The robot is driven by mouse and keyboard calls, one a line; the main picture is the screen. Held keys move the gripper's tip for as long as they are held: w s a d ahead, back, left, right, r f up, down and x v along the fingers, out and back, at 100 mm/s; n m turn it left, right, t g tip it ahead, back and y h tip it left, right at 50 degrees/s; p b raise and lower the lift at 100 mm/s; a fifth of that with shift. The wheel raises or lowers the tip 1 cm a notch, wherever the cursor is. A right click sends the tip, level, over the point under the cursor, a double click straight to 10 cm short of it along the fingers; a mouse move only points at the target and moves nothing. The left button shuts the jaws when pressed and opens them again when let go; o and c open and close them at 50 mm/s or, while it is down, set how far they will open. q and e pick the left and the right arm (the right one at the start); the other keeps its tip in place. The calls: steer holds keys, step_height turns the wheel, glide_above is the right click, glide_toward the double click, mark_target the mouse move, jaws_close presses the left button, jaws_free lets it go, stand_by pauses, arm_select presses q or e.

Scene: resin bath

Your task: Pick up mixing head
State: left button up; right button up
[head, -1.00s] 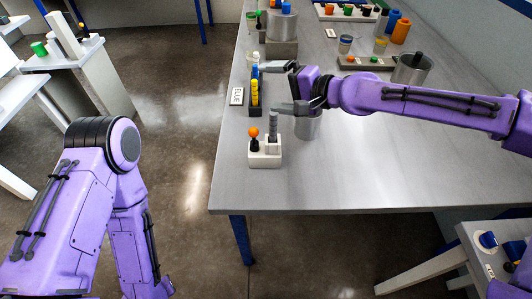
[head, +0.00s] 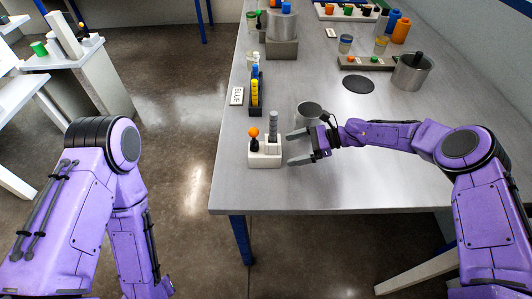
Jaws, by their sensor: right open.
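A white block holder (head: 265,160) stands near the table's left edge. A grey ribbed upright piece (head: 273,124), which looks like the mixing head, stands in its right side. A dark piece with an orange ball top (head: 254,132) stands in its left side. My right gripper (head: 290,148) is just right of the holder, its two fingers apart and pointing left, with nothing between them. It appears clear of the grey piece. My left arm is at the left over the floor; its gripper is out of view.
A dark rack of yellow and blue pieces (head: 254,92) and a label reading BLUE (head: 236,96) lie farther back. A dark round pad (head: 358,84) and a metal pot (head: 411,72) are at the back right. The front table is clear.

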mark_target(271, 135)
steer(key=x, duration=0.8)
steer(key=shift+a+r, duration=0.2)
steer(key=shift+r, duration=0.3)
steer(key=c, duration=1.3)
step_height(271, 135, up, 9)
steer(key=shift+r, duration=0.1)
steer(key=shift+s+f, duration=0.25)
steer(key=shift+f, duration=0.1)
steer(key=f, duration=0.6)
steer(key=shift+s+a+f, duration=0.15)
steer(key=shift+s+f, duration=0.05)
steer(key=shift+f, duration=0.1)
steer(key=shift+w+d, duration=0.2)
steer(key=shift+w, duration=0.3)
steer(key=shift+f, duration=0.2)
